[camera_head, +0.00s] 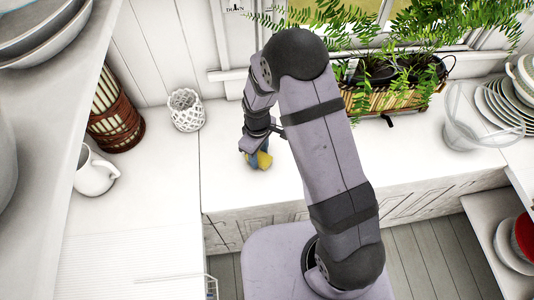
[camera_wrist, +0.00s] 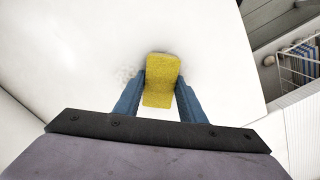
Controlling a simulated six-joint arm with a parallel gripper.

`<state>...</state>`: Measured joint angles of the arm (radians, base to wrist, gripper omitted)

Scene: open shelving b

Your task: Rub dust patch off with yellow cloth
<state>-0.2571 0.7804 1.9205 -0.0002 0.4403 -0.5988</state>
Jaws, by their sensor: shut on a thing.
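The yellow cloth (camera_wrist: 161,80) is a folded yellow pad between the two blue fingers of my gripper (camera_wrist: 160,92) in the wrist view. My gripper is shut on it. In the head view the yellow cloth (camera_head: 264,160) shows at the tip of my gripper (camera_head: 258,155), low over the white counter. I cannot tell for sure whether it touches the surface. A faint greyish dust patch (camera_wrist: 126,74) lies on the white counter (camera_wrist: 90,45), just left of the cloth in the wrist view. In the head view I cannot make out the patch.
A white lattice holder (camera_head: 186,111) and a brown woven lantern (camera_head: 115,118) stand left of my gripper. A white pitcher (camera_head: 94,172) is at the far left. A planter box with ferns (camera_head: 400,97) stands behind my arm. The counter around the cloth is clear.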

